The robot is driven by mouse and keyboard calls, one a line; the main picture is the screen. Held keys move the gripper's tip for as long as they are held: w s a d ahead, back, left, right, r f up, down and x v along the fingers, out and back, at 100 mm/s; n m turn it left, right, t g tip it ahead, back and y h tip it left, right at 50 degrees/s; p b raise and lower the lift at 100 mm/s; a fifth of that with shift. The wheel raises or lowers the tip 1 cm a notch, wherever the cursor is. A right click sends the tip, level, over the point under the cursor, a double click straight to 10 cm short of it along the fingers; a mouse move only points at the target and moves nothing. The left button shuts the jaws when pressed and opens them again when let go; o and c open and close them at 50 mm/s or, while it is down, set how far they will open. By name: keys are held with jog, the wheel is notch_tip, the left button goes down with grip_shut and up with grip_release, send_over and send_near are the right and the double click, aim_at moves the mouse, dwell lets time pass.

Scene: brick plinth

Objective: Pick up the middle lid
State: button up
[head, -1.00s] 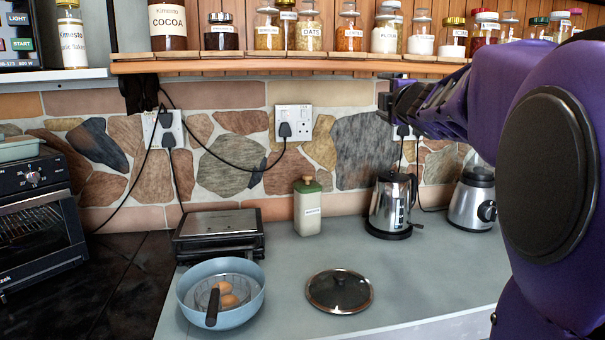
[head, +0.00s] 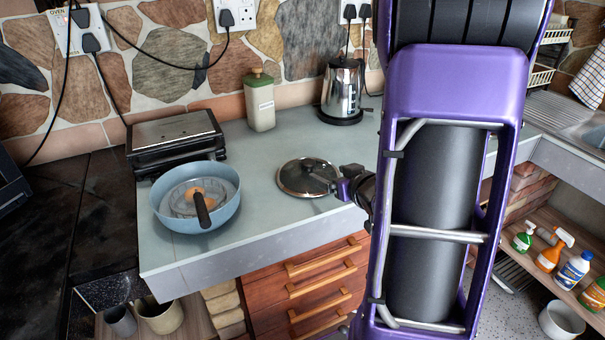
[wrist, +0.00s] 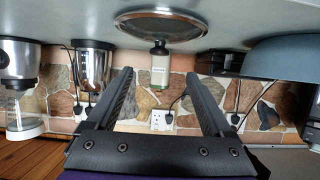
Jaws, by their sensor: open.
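The lid (head: 296,177) is a round, dark glass lid with a metal rim and a knob. It lies flat on the grey counter, right of the blue pan. In the wrist view, which looks upside down, the lid (wrist: 160,14) is at the top middle, beyond the fingertips. My gripper (head: 335,184) is at the lid's right side in the head view and partly covers its edge there. In the wrist view my gripper (wrist: 162,72) has its two black fingers spread wide with nothing between them. I cannot tell whether it touches the lid.
A blue pan (head: 164,209) with eggs in a wire basket stands left of the lid. A black grill (head: 170,132), a green-topped bottle (head: 260,105) and a kettle (head: 342,92) stand behind. The counter's front edge (head: 250,265) is close, with drawers (head: 290,290) below.

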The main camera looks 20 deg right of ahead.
aim_at(311, 166)
jog(key=x, duration=1.1)
jog(key=shift+f+b, duration=0.1)
jog(key=shift+b, duration=0.2)
jog(key=shift+x, duration=2.85)
jog(key=shift+r, duration=0.25)
grip_shut()
